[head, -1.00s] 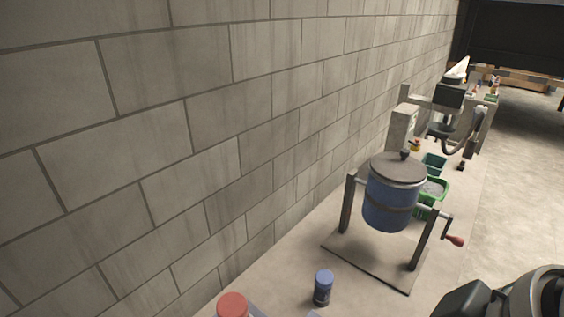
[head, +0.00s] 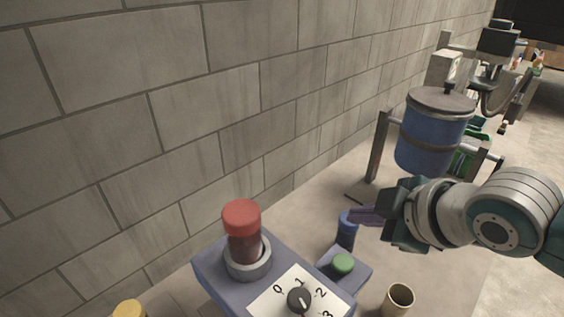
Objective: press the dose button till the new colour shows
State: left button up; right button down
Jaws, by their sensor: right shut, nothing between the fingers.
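A blue-grey device (head: 209,272) stands on the bench at the lower middle. It holds a red-capped tube with dark red contents (head: 243,232) upright in a grey collar. A white dial plate (head: 272,298) carries a dark knob (head: 299,299) and the numbers 0, 1, 2 and 3. A green round button (head: 343,264) sits on a low block at the device's right side. My right gripper (head: 361,215) is shut and empty, pointing left, above and beyond the button in the picture, apart from it. My left gripper is out of view.
A blue drum on a stand (head: 428,140) is behind my right gripper. A tan open cup (head: 398,298) stands right of the button. A yellow cap (head: 129,309) shows at the bottom left. The block wall (head: 150,130) borders the bench's left side.

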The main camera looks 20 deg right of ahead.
aim_at(343, 258)
notch_tip(343, 258, down, 8)
jog(key=b, duration=0.8)
jog(key=shift+f, duration=0.1)
jog(key=shift+f+b, duration=0.3)
dwell(1.6)
jog(key=shift+f, duration=0.4)
jog(key=shift+f+b, duration=0.75)
jog(key=shift+f, duration=0.05)
dwell(0.7)
dwell(0.3)
jog(key=shift+r+p, duration=1.2)
jog(key=shift+p, duration=0.15)
